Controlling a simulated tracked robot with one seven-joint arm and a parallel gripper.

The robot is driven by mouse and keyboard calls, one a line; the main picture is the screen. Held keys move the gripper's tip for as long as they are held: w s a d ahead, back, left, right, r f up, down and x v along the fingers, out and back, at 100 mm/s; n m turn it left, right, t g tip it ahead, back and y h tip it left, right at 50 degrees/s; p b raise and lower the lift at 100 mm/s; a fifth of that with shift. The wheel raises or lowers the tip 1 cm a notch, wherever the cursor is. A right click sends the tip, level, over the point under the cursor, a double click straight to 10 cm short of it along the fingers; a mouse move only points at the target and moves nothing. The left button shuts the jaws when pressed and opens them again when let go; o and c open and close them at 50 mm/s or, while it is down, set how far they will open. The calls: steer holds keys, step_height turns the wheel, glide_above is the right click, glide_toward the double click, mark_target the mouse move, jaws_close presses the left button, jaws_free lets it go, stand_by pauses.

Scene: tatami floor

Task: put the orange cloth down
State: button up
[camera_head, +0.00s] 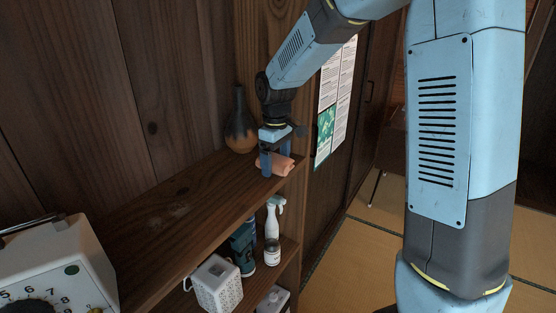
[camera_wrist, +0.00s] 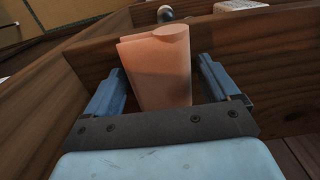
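The orange cloth (camera_head: 281,164) is a folded, salmon-coloured bundle at the right end of the wooden shelf top (camera_head: 185,210). In the head view it appears to rest on the board near its front edge. My gripper (camera_head: 274,168) points down over it, one blue finger on each side. In the wrist view the cloth (camera_wrist: 160,72) stands between the fingertips of my gripper (camera_wrist: 159,68). A narrow gap shows between the cloth and the right finger; the left finger is very close to it. The fingers look open around the cloth. Its underside is hidden.
A dark vase (camera_head: 240,122) stands just behind my gripper, near the wall. A white radio-like box (camera_head: 55,268) is at the near left. A spray bottle (camera_head: 272,217), a can (camera_head: 272,252) and a white perforated box (camera_head: 217,284) are lower down. The shelf top's middle is clear.

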mark_target(276, 158)
steer(key=shift+o, duration=0.8)
step_height(276, 158, up, 12)
steer(key=s+d+r+m+t, duration=0.1)
steer(key=s+d+m+t, duration=0.1)
steer(key=s+d+m, duration=0.3)
steer(key=s+d+r+m+t, duration=0.1)
steer(key=s+d+m+t, duration=0.2)
steer(key=s+d, duration=0.9)
steer(key=s+m, duration=0.2)
steer(key=s, duration=0.6)
steer(key=shift+s+d+r+t, duration=0.25)
steer(key=shift+d+t, duration=0.05)
steer(key=shift+d, duration=0.05)
steer(key=shift+c, duration=0.3)
